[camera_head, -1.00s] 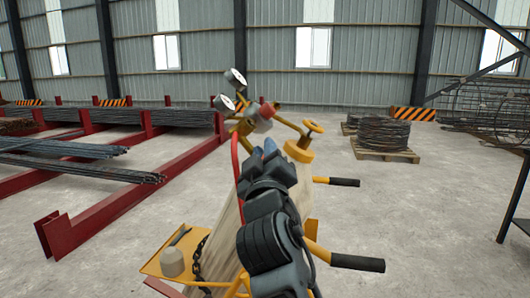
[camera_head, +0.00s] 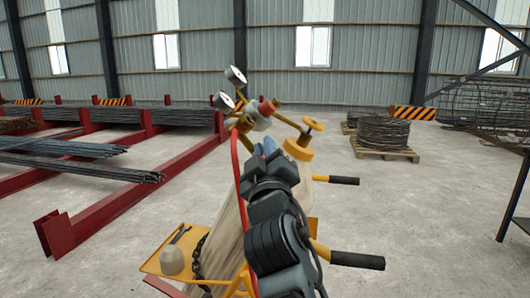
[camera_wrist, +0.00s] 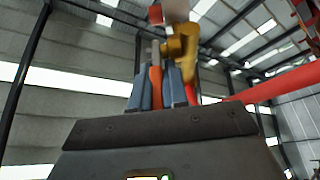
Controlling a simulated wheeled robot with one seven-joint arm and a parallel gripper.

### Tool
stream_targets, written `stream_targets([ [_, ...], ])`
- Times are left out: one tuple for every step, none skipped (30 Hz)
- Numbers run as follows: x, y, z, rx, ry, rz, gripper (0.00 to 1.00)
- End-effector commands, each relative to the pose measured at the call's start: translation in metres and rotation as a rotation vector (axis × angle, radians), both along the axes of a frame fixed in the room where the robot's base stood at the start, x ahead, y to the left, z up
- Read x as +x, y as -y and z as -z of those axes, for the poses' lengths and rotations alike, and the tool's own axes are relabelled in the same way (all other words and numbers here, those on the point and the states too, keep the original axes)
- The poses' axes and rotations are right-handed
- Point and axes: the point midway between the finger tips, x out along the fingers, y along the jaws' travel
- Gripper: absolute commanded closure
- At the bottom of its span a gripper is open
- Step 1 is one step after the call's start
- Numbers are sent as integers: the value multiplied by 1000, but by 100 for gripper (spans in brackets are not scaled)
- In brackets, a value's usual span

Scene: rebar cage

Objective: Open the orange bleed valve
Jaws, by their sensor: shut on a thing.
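An orange lever or handle (camera_wrist: 155,85), which looks like the bleed valve's, stands between the blue fingers of my gripper (camera_wrist: 160,92) in the wrist view. The fingers are shut on it. Yellow fittings (camera_wrist: 182,50) and a blurred reddish part sit just above the fingertips. In the head view my gripper (camera_head: 270,148) reaches up to the regulator assembly, just below its red knob (camera_head: 267,107) and grey body. My own wrist and fingers hide the valve there, so its turn angle cannot be told.
Two gauges (camera_head: 235,77) and a red hose (camera_head: 235,160) stand left of my gripper. A yellow handwheel (camera_head: 313,124) is to the right. The cart's black-gripped handles (camera_head: 345,181) stick out right; a yellow tray (camera_head: 160,262) is lower left.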

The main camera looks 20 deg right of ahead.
Motion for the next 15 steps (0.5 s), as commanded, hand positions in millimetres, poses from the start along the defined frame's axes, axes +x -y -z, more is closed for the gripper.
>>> stream_targets([
  [-1, 1, 4, -11, 12, -13, 100],
  [-1, 2, 5, -19, 24, -24, 100],
  [-1, 2, 5, -31, 39, -40, 100],
  [-2, 3, 6, -41, 52, -54, 100],
  [-2, 3, 7, -50, 65, -67, 100],
  [-2, 3, 7, -65, 85, -88, 100],
  [-3, 4, 8, -75, 100, -104, 100],
  [-3, 4, 8, -86, 116, -120, 100],
  [-3, 5, 8, -103, 137, -142, 100],
  [-3, 5, 8, -114, 152, -159, 100],
  [-3, 5, 9, -125, 168, -176, 100],
  [-3, 6, 9, -140, 188, -196, 100],
  [-3, 6, 10, -151, 204, -213, 100],
  [-3, 7, 10, -162, 219, -228, 100],
  [-3, 8, 11, -178, 239, -248, 100],
])
